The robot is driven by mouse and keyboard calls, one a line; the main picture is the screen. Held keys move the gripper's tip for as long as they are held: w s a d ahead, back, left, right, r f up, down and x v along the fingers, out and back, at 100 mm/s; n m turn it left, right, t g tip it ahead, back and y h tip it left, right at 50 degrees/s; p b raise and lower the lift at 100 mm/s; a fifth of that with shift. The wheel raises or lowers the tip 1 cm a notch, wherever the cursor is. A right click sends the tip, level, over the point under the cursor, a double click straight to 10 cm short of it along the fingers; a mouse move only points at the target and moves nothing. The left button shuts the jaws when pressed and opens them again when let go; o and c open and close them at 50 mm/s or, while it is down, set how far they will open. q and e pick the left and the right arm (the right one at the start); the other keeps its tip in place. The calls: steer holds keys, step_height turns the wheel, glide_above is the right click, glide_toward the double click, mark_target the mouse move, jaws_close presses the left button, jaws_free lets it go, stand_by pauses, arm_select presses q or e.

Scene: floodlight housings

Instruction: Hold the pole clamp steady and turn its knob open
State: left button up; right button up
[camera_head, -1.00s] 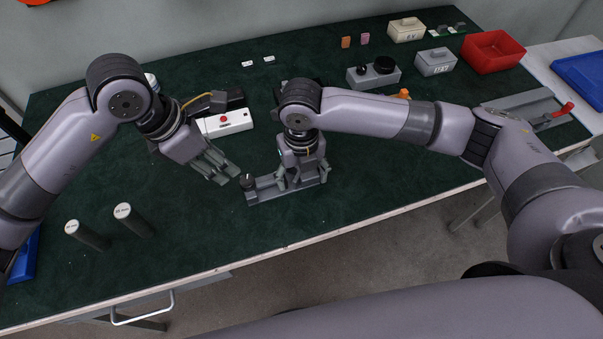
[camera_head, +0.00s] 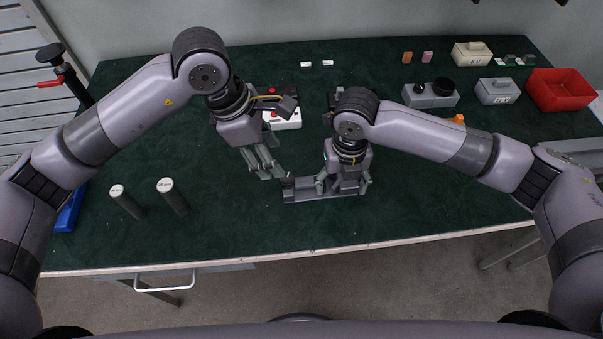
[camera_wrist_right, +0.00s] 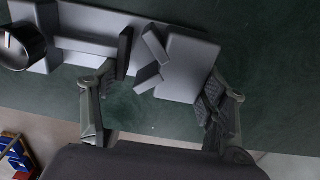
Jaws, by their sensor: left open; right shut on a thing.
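The pole clamp (camera_head: 312,195) is a grey block near the front middle of the green table. Its dark knob (camera_head: 287,183) is at its left end. In the right wrist view, the grey clamp (camera_wrist_right: 190,65) lies across the top, with the round black knob (camera_wrist_right: 24,46) and its white mark at the upper left. My right gripper (camera_head: 343,186) is shut on the clamp's body; its two fingers (camera_wrist_right: 158,105) stand either side of the body. My left gripper (camera_head: 266,172) is open, its fingertips just left of and above the knob; I cannot tell whether they touch it.
Two dark cylinders (camera_head: 127,203) (camera_head: 173,197) with white tops stand at the left. A white box with a red button (camera_head: 284,119) is behind my left gripper. A grey block with black knobs (camera_head: 430,95), lidded boxes (camera_head: 497,91) and a red bin (camera_head: 561,90) are at the back right.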

mark_target(288, 178)
arm_select(q)
steer(key=d+r+m+y, duration=0.3)
steer(key=m+y, duration=0.1)
steer(key=m, duration=1.4)
steer(key=shift+g, duration=0.3)
steer(key=f, duration=0.8)
steer(key=w+f, duration=0.1)
steer(key=f, duration=0.3)
steer(key=shift+f, duration=0.2)
steer(key=shift+c, duration=0.6)
jaws_close()
